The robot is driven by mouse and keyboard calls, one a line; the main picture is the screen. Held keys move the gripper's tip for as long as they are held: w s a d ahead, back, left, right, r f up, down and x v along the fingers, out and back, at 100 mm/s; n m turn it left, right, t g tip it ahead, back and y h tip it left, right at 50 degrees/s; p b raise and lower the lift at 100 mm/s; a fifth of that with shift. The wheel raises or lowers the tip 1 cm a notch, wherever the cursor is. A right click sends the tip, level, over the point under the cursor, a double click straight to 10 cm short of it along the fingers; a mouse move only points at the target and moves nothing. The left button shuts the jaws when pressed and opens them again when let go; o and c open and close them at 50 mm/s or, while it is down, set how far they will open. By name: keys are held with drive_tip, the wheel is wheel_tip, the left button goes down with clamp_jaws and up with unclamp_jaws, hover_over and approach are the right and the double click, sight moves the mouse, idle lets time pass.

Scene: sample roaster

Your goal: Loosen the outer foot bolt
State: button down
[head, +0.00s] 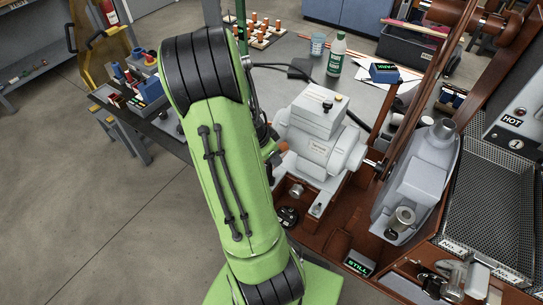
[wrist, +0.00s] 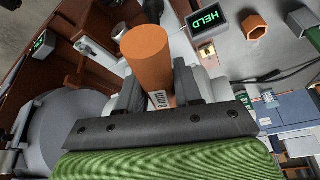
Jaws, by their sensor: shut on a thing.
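My gripper (wrist: 158,88) is shut on an orange-handled tool (wrist: 147,50) with a white size label near the jaws; its print is hard to read. In the head view my green arm hides most of the gripper, and a bit of orange (head: 278,153) shows beside the arm. The grey motor (head: 318,140) stands just right of the arm on a brown base. A small foot with what looks like a bolt (head: 316,209) shows at its front. I cannot tell which bolt is the outer one, and the tool's working end is hidden.
A lit STILL sign (head: 358,263) sits on the brown base. A HELD sign (wrist: 208,20) shows upside down in the wrist view. A tray of orange-topped pieces (head: 262,40), a green bottle (head: 336,55) and a cup (head: 317,44) stand on the bench behind. The perforated tray (head: 490,205) is right.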

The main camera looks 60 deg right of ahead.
drive_tip(key=shift+w+f+n+t+b, duration=0.1)
drive_tip(key=shift+n+t+b, duration=0.3)
drive_tip(key=shift+n+b, duration=0.6)
drive_tip(key=shift+n+t+h, duration=0.3)
drive_tip(key=shift+n, duration=0.7)
drive_tip(key=shift+n+t+b, duration=0.4)
drive_tip(key=shift+n+b, duration=0.1)
drive_tip(key=shift+n, duration=0.4)
drive_tip(key=shift+n+t+b, duration=0.3)
drive_tip(key=shift+n+t, duration=0.1)
drive_tip(key=shift+n, duration=0.5)
drive_tip(key=shift+w, duration=0.1)
